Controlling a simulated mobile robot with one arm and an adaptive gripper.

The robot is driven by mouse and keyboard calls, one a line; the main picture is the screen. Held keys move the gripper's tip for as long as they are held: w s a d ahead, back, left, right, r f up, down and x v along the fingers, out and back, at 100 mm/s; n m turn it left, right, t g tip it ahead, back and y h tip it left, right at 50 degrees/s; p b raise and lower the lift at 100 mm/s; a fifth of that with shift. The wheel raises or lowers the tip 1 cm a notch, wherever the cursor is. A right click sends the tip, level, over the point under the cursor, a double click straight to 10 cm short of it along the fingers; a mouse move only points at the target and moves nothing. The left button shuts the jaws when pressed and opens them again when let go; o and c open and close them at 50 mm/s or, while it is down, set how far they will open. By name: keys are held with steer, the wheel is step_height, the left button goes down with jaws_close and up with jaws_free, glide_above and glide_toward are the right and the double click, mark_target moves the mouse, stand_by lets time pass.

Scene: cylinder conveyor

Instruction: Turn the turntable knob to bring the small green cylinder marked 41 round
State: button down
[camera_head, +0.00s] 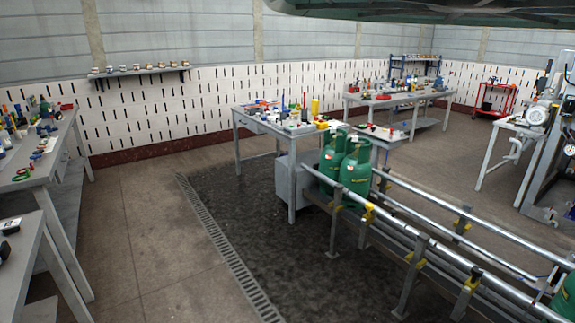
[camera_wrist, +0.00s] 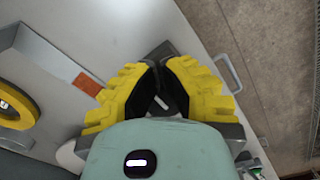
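Large green gas cylinders stand together at the far end of the conveyor in the head view; the front one (camera_head: 355,172) hides part of those behind. Another green cylinder (camera_head: 566,298) is cut off at the lower right edge. I cannot read a 41 on any of them, and I cannot make out the turntable knob. My gripper (camera_wrist: 159,68) shows in the wrist view, with yellow ribbed fingers and black inner pads close together at the tips. A dark square piece (camera_wrist: 165,49) lies just beyond the tips. I cannot tell whether they touch it.
The conveyor rails (camera_head: 450,260) run from the cylinders to the lower right. A cluttered workbench (camera_head: 262,128) stands behind them, and another bench (camera_head: 35,165) is at the left. The floor between them (camera_head: 165,235) is clear. A yellow ring (camera_wrist: 14,105) lies left of my gripper.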

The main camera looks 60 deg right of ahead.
steer(key=shift+s+a, duration=0.3)
steer(key=shift+a, duration=0.2)
steer(key=shift+w+b, duration=0.1)
steer(key=shift+b, duration=1.85)
steer(key=shift+w+d, duration=0.1)
steer(key=shift+w, duration=0.1)
step_height(320, 180, up, 6)
steer(key=p, duration=0.6)
steer(key=shift+w+d, duration=0.15)
steer(key=shift+d, duration=0.05)
